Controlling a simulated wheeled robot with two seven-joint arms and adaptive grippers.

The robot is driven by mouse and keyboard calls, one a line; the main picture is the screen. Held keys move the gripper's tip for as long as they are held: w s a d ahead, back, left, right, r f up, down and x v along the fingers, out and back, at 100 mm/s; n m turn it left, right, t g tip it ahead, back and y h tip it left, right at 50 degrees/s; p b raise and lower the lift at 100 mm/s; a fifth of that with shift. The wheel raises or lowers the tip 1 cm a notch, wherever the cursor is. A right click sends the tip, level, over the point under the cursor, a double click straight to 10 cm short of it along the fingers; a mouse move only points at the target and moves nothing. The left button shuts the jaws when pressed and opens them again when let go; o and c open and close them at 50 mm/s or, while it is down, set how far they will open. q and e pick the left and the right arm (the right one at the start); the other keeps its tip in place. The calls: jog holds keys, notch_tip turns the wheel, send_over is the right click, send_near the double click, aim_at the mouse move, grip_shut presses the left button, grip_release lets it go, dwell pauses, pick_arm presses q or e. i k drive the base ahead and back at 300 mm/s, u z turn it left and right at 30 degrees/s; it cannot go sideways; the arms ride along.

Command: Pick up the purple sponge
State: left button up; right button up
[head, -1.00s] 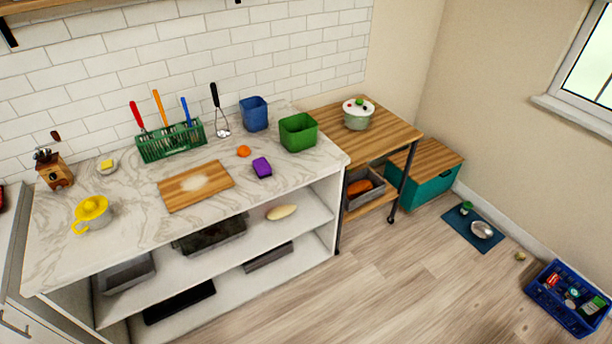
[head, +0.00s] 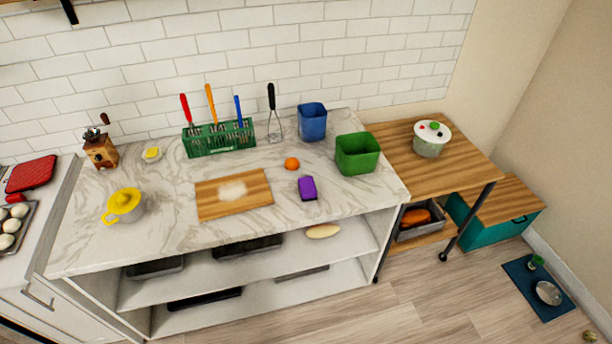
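The purple sponge (head: 307,188) lies on the marble counter (head: 160,225), right of the wooden cutting board (head: 215,205). It sits just below an orange fruit (head: 292,163) and left of and below the green bin (head: 357,154). Nothing covers it. Neither of my grippers shows in the head view.
A wooden cart (head: 460,169) adjoins the counter at right. Floor in front is clear.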

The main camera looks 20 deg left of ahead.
aim_at(307, 187)
jog(key=u, duration=0.75)
jog(key=i, duration=0.9)
jog(key=u, duration=0.9)
